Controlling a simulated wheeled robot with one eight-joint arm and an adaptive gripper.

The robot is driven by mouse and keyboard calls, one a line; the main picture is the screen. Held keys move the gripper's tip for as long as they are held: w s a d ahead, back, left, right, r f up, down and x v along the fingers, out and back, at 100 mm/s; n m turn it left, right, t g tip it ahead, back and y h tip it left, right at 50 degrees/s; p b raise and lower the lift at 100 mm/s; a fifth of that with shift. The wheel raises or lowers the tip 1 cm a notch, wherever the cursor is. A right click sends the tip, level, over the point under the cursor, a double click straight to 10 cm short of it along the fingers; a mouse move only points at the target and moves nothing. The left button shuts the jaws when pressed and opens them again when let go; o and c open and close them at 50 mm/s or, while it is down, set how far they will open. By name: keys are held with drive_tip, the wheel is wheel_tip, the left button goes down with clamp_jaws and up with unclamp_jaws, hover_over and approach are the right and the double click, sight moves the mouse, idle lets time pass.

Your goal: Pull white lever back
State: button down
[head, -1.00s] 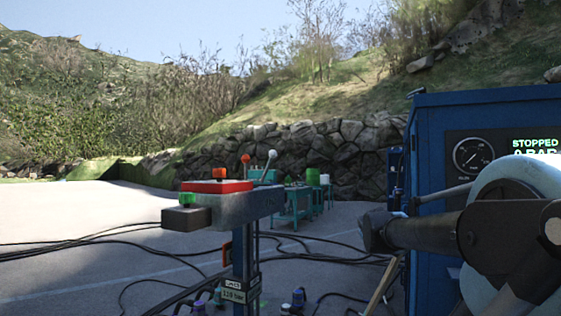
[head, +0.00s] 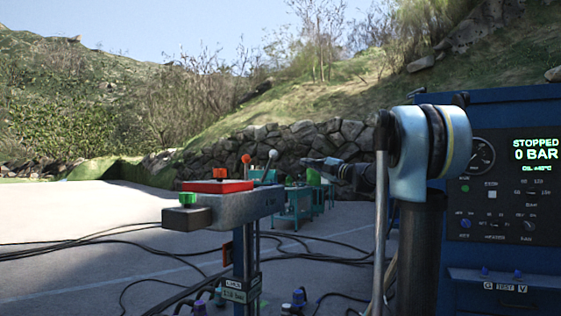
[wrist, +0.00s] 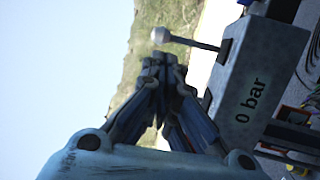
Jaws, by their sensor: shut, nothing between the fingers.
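The white lever is a dark rod with a white ball knob (head: 272,154), rising from the far right end of the grey control box (head: 240,207) in the head view. The knob (wrist: 160,35) also shows at the top of the wrist view, its rod running right to the grey box (wrist: 258,75) marked "0 bar". My gripper (head: 312,163) is to the right of the lever in the head view, pointing left. In the wrist view my gripper (wrist: 162,62) has its fingers together and empty, just below the knob, apart from it in the picture.
An orange-knobbed lever (head: 246,159) stands left of the white one. A blue cabinet (head: 505,200) reading "STOPPED 0 BAR" stands right. Cables (head: 90,238) cross the ground.

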sight(273, 154)
drive_tip(key=shift+n+g+y, duration=0.3)
drive_tip(key=shift+n+g, duration=0.1)
drive_tip(key=shift+g, duration=0.1)
drive_tip(key=x, duration=1.4)
drive_tip(key=shift+a, duration=0.3)
drive_tip(key=shift+s+a, duration=0.1)
drive_tip(key=shift+a, duration=0.05)
